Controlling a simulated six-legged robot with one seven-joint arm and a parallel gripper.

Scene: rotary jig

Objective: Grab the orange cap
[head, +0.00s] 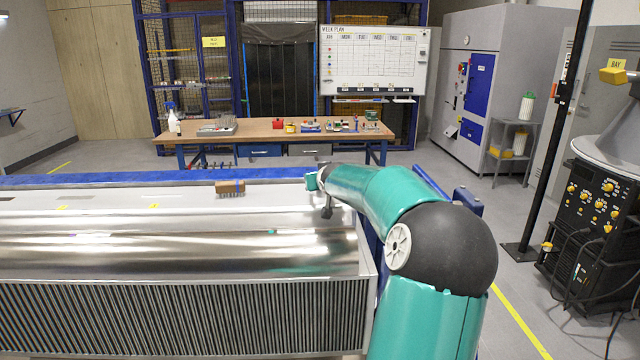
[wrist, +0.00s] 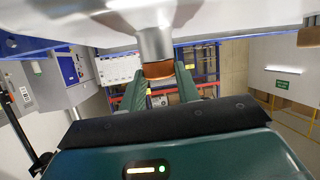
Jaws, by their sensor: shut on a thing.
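The orange cap (wrist: 158,70) shows in the wrist view at the lower end of a grey metal cylinder (wrist: 154,44). The cylinder hangs from a pale surface above it. My gripper (wrist: 164,74) has its two green fingers on either side of the cap and is shut on it from below. The cap still meets the cylinder's end; I cannot tell whether it is loose. In the head view my arm reaches over the right end of the metal machine, and the cap cannot be made out there.
A ribbed metal machine (head: 180,315) fills the lower left, with a wooden-backed brush (head: 230,188) on top. A workbench (head: 275,132) with small items stands behind. A black post (head: 560,120) and a control unit (head: 605,205) stand at right. The floor between is clear.

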